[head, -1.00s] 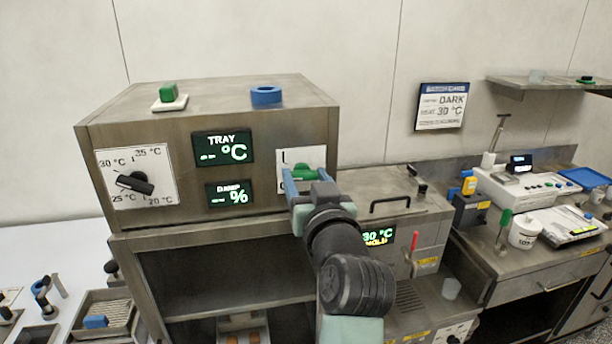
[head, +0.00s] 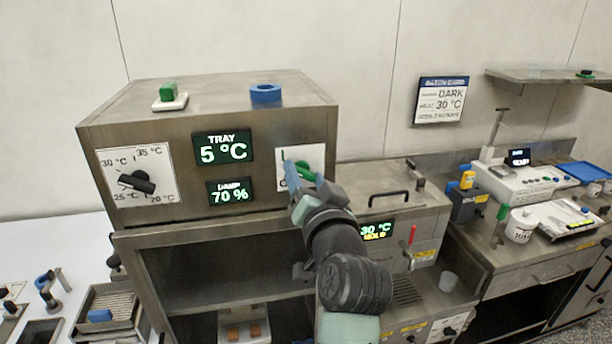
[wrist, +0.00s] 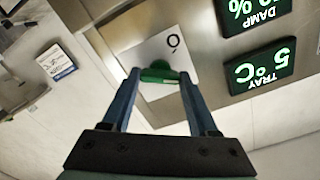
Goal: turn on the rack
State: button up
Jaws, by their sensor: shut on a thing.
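The rack is a steel cabinet (head: 265,200) on the left with a flat top. On its front right is a white switch plate (head: 287,154) with a green switch knob (head: 308,170), which sits slanted in the head view. My gripper (head: 303,178) is shut on this knob, with its blue fingers on either side of it. The wrist view also shows the green knob (wrist: 160,75) between the fingertips, and an O mark on the plate (wrist: 150,54). The tray display (head: 223,149) is lit at 5 °C and the damp display (head: 229,192) at 70 %.
A black temperature dial (head: 136,182) is at the cabinet's front left. A green block on a white base (head: 169,97) and a blue ring (head: 265,95) stand on top. A steel unit with a 30 °C display (head: 377,230) stands close on the right.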

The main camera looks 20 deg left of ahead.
jog(key=o, duration=1.4)
jog(key=b+v, duration=0.4)
jog(key=v, duration=0.9)
